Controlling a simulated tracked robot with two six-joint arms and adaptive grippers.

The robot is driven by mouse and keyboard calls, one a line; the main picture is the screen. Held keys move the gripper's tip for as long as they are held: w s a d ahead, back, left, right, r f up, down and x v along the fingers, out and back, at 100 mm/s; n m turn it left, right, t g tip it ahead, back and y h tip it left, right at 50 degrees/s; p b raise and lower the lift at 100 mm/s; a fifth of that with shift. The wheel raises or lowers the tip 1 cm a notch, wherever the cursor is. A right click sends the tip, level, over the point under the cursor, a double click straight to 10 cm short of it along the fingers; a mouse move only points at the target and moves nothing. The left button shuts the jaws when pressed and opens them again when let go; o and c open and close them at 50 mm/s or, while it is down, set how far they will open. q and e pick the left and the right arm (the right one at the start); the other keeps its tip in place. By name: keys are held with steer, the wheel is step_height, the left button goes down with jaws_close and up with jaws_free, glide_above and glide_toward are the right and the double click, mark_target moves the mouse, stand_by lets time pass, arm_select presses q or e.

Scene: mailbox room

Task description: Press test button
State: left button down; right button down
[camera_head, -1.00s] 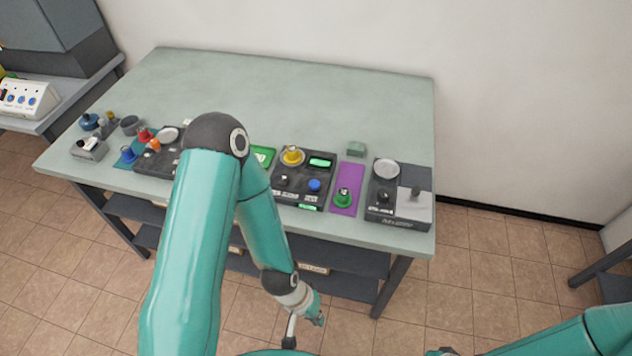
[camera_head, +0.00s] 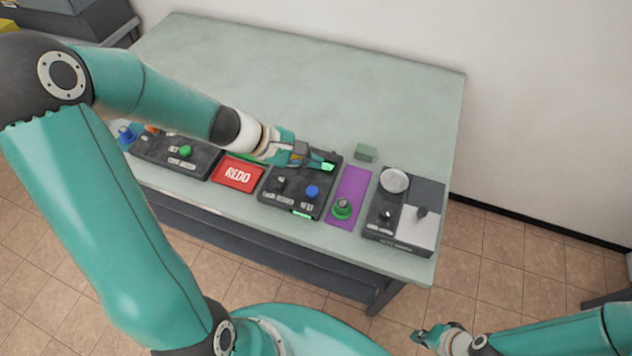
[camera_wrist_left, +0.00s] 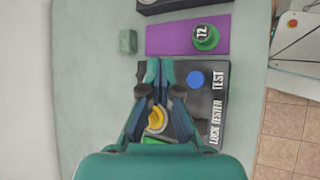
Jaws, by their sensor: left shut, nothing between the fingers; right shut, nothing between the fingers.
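The lock tester is a dark box (camera_head: 275,199) near the front edge of the table. Its blue test button (camera_head: 312,191) shows uncovered, and in the left wrist view the blue button (camera_wrist_left: 195,79) lies beside the word TEST, right of my fingertips. In the left wrist view a yellow part (camera_wrist_left: 157,120) of the box shows under my left gripper (camera_wrist_left: 160,66). My right gripper (camera_head: 418,335) is shut and empty, low in front of the table.
A red REDO card (camera_head: 238,174) lies left. A green block (camera_head: 365,152) sits behind. The table's back is clear.

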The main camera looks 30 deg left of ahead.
mark_target(309, 191)
arm_select(q)
steer(key=shift+s+a+r, duration=0.1)
steer(key=shift+s, duration=0.1)
step_height(309, 191, down, 8)
steer(key=b, duration=0.7)
steer(key=shift+f+b, duration=0.4)
steer(key=shift+f, duration=0.1)
stand_by(1.0)
steer(key=shift+f+b, duration=0.35)
steer(key=shift+b, duration=0.15)
steer(key=shift+s+f+b, duration=0.1)
steer(key=shift+f+b, duration=0.4)
steer(key=shift+b, duration=0.1)
stand_by(0.5)
steer(key=shift+r, duration=0.15)
stand_by(0.3)
steer(key=shift+r+p, duration=0.75)
steer(key=shift+r, duration=0.05)
